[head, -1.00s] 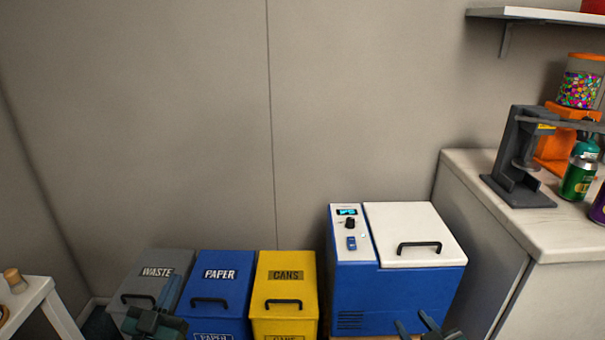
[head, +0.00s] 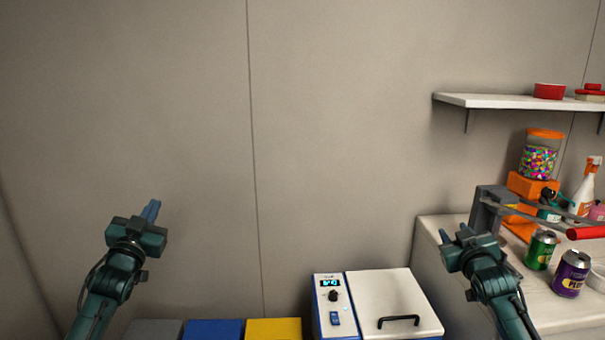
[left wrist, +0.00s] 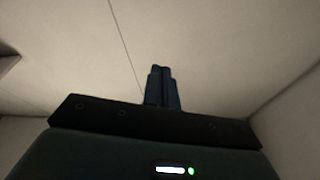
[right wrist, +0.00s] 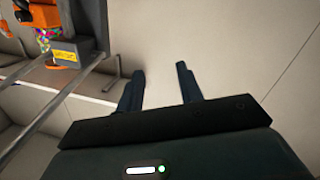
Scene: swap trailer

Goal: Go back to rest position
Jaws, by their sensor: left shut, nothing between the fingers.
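My left gripper (head: 151,210) is raised in front of the bare wall at the left of the head view. Its fingers are together and empty, as the left wrist view (left wrist: 162,85) also shows. My right gripper (head: 456,235) is raised at the right of the head view, in front of the counter. Its fingers are apart with nothing between them, as the right wrist view (right wrist: 160,90) also shows.
The counter (head: 428,232) at right holds a can crusher (head: 490,205), cans (head: 541,250) and a candy dispenser (head: 538,162). A shelf (head: 490,101) hangs above.

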